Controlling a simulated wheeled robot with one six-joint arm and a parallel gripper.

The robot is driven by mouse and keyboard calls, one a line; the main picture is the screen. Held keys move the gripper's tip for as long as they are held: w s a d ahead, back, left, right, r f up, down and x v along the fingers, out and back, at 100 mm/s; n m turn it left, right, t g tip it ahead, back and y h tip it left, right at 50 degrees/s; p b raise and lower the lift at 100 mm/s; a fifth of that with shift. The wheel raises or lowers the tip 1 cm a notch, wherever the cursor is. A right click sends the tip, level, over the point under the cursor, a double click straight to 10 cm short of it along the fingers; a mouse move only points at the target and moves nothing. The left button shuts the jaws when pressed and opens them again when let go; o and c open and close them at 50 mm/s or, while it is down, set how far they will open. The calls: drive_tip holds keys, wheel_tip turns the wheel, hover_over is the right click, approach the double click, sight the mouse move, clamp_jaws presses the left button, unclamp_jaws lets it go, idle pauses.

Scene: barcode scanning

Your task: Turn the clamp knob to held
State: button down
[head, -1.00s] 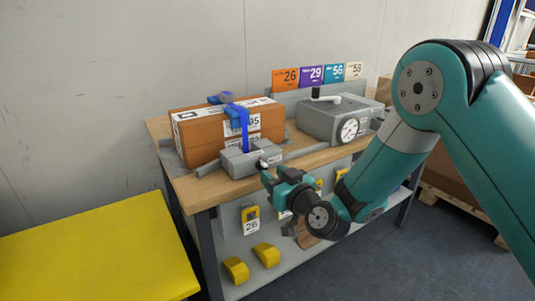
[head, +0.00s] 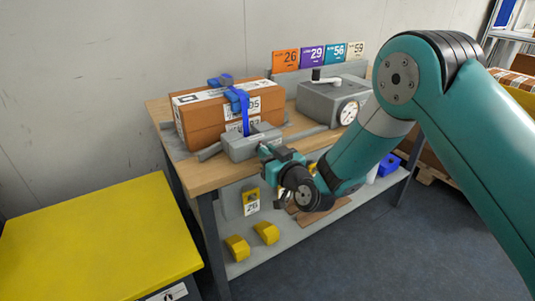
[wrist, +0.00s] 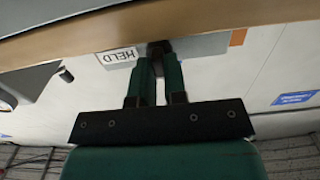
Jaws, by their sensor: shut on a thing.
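The grey clamp block (head: 240,147) sits at the front edge of the bench, before an orange-brown box (head: 205,125) with a blue clamp and strap (head: 237,98) over it. My gripper (head: 264,148) is at the block's right front face, shut on the clamp knob. The knob is mostly hidden by the fingers. In the wrist view, my gripper's fingers (wrist: 158,48) close together on a small dark part against the grey block.
A grey machine with a round dial (head: 348,112) stands to the right on the wooden bench (head: 205,180). Numbered coloured cards (head: 312,56) stand behind it. Yellow pieces (head: 266,232) lie on the lower shelf. A yellow table (head: 100,240) is at the left.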

drive_tip(key=shift+w+d+f+m+p, duration=0.1)
drive_tip(key=shift+m+p, duration=1.25)
drive_tip(key=shift+m, duration=3.15)
drive_tip(key=shift+d+f+m+p, duration=0.1)
drive_tip(key=shift+m+p, duration=1.25)
drive_tip(key=shift+m, duration=3.15)
drive_tip(key=c, duration=1.2)
unclamp_jaws()
drive_tip(key=shift+o, duration=0.2)
